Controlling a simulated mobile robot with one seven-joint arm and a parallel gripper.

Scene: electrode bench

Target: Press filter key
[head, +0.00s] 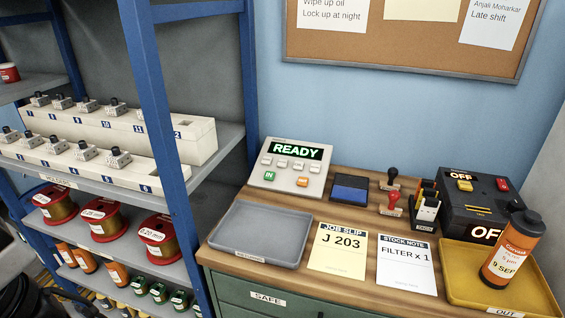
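A light-grey key console (286,182) stands at the back left of the wooden bench top. Its dark display (296,151) reads READY in green. Below the display is a row of small pale keys (283,164); their labels are too small to read, so I cannot tell which is the filter key. A green key (269,175) marked IN and an orange key (302,181) sit lower on the console. A stock note (407,265) reads FILTER x 1. My gripper is not visible; a dark shape at the lower left corner is unclear.
An empty grey tray (257,236) lies in front of the console, beside the J 203 job slip (339,250). At right are stamps (391,204), a black OFF box (480,203) and a yellow OUT tray (465,262) holding an orange bottle (512,252). Blue-framed shelving (163,130) stands left.

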